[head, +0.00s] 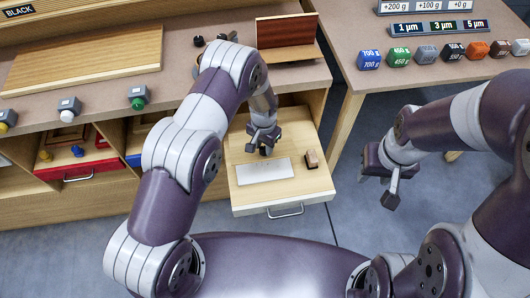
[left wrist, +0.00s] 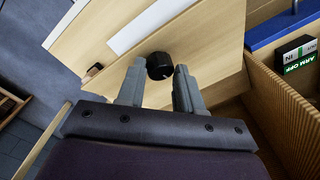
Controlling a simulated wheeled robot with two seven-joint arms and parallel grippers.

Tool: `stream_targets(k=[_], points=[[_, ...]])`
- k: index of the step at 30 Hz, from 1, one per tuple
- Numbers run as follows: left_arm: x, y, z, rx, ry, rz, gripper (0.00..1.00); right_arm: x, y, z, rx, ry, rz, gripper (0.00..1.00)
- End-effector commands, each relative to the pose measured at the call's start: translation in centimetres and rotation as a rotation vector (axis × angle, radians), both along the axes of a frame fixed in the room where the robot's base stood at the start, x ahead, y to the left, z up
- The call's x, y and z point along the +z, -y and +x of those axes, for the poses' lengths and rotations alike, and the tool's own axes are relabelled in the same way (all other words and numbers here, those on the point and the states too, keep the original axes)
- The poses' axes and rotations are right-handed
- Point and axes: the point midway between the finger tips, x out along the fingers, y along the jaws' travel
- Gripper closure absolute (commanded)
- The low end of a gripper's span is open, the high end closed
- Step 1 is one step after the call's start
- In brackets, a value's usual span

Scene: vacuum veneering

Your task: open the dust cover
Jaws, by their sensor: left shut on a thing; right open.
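A light wooden panel (head: 290,190) with a metal handle (head: 286,211) juts out below the bench, seen in the head view. A white plate (head: 264,170) and a small wooden block (head: 312,158) sit on it. I take its flat wooden top to be the dust cover, but cannot be sure. My left gripper (head: 263,143) is over this panel, pointing down. In the left wrist view its fingers (left wrist: 158,86) are shut on a black round knob (left wrist: 159,66) on the pale wood. My right gripper (head: 378,180) is open and empty, right of the panel over the floor.
The bench has a wooden board (head: 90,65), several coloured buttons and an upright brown panel (head: 287,38). A red drawer (head: 80,168) is under it at left. A right-hand table (head: 420,85) holds several labelled weights. The left wrist view shows an "ARM OFF" box (left wrist: 297,55).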

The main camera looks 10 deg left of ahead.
Motion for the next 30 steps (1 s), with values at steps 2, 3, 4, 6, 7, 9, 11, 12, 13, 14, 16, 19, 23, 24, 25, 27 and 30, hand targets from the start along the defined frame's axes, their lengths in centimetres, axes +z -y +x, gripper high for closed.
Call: stream_targets(k=[2,3,4,6,7,9,11,12,13,14,16,19,23,24,25,27,30], points=[[0.4,-0.1,0.55,0.001,0.007,-0.001,1.0,-0.07,0.0,0.0,0.0,0.0,0.0,0.57],[0.51,-0.14,0.65,0.001,0.007,-0.001,1.0,-0.09,0.0,0.0,0.0,0.0,0.0,0.57],[0.57,-0.16,0.71,0.001,0.007,-0.001,1.0,-0.1,0.0,0.0,0.0,0.0,0.0,0.57],[0.69,-0.21,0.83,0.001,0.007,-0.001,1.0,-0.11,0.0,0.0,0.0,0.0,0.0,0.57],[0.73,-0.22,0.85,0.001,0.007,-0.001,1.0,-0.11,0.0,0.0,0.0,0.0,0.0,0.57],[0.78,-0.23,0.9,0.0,0.007,-0.001,1.0,-0.11,0.0,-0.01,0.0,0.0,0.0,0.57],[0.79,-0.23,0.92,0.0,0.007,-0.001,1.0,-0.11,0.0,-0.01,0.0,0.0,0.0,0.57],[0.8,-0.23,0.92,0.0,0.007,-0.001,1.0,-0.11,0.0,-0.01,0.0,0.0,0.0,0.57],[0.8,-0.23,0.92,0.0,0.007,-0.001,1.0,-0.11,0.0,-0.01,0.0,0.0,0.0,0.57],[0.79,-0.23,0.92,0.0,0.007,-0.001,1.0,-0.11,0.0,0.0,0.0,0.0,0.0,0.57],[0.79,-0.22,0.92,0.0,0.007,-0.001,1.0,-0.11,0.0,0.0,0.0,0.0,0.0,0.57],[0.78,-0.21,0.91,0.0,0.007,-0.001,1.0,-0.11,0.0,0.0,0.0,0.0,0.0,0.57],[0.76,-0.21,0.88,0.0,0.006,-0.001,0.43,-0.11,0.0,-0.01,0.0,0.0,0.0,0.57],[0.75,-0.21,0.86,0.0,0.005,0.0,0.42,-0.11,0.0,0.0,0.0,0.0,0.0,0.57],[0.73,-0.21,0.84,0.0,0.005,-0.001,0.42,-0.11,0.0,0.0,0.0,0.0,0.0,0.57],[0.71,-0.21,0.8,0.0,0.004,-0.001,0.42,-0.12,0.0,-0.01,0.0,0.0,0.0,0.57],[0.68,-0.2,0.77,0.0,0.003,0.0,0.42,-0.12,0.0,-0.01,0.0,0.0,0.0,0.57]])
